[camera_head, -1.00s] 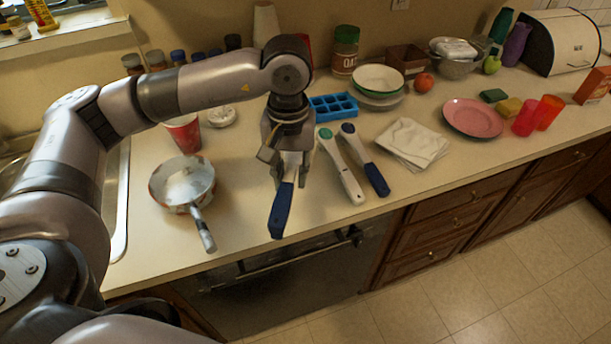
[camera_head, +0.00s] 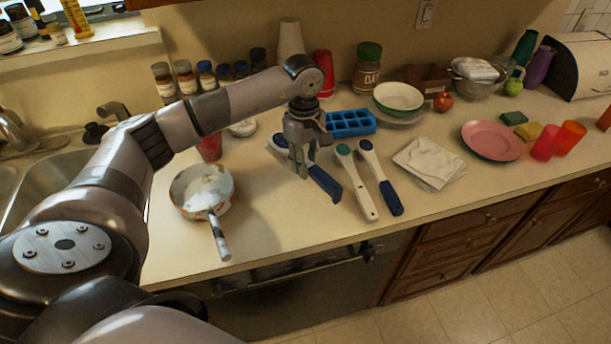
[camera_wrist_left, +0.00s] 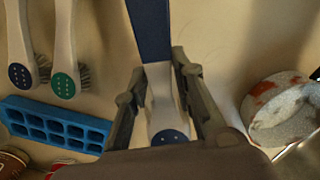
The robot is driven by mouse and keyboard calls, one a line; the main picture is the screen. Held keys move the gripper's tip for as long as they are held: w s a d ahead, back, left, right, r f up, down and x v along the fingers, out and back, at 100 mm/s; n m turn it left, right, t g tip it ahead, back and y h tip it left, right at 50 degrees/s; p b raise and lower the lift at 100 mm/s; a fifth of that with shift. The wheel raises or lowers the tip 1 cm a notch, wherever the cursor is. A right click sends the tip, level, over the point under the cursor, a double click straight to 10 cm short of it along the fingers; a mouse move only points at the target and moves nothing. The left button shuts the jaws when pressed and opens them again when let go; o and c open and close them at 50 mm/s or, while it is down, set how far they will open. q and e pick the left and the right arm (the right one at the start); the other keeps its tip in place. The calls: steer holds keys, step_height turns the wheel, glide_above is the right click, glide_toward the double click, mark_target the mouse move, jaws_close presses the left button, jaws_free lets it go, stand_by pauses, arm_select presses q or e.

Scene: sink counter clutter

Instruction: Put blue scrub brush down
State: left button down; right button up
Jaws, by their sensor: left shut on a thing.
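My left gripper (camera_head: 302,165) is shut on a blue and white scrub brush (camera_head: 326,184), just above or at the counter. Its dark blue handle points to the lower right in the head view, and its pale end sticks out on the other side of the jaws. In the left wrist view the brush (camera_wrist_left: 152,35) runs between the two fingers. Whether it touches the counter I cannot tell. A second blue and white brush (camera_head: 378,176) and a green and white brush (camera_head: 357,183) lie just right of it. My right gripper is not in view.
A patterned saucepan (camera_head: 203,188) stands left of the gripper, its handle toward the front edge. A blue ice tray (camera_head: 350,122) lies behind the brushes. A folded cloth (camera_head: 430,160) and a pink plate (camera_head: 491,141) lie to the right. Counter between pan and brushes is clear.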

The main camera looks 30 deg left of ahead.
mark_target(306, 190)
arm_select(q)
step_height(306, 190, down, 3)
steer(key=shift+r, duration=0.1)
step_height(306, 190, down, 4)
steer(key=shift+r+p, duration=0.2)
steer(key=shift+p, duration=0.55)
steer(key=shift+f, duration=0.2)
steer(key=shift+f, duration=0.2)
steer(key=c, duration=1.3)
jaws_free()
steer(key=shift+c, duration=0.2)
steer(key=shift+r, duration=0.15)
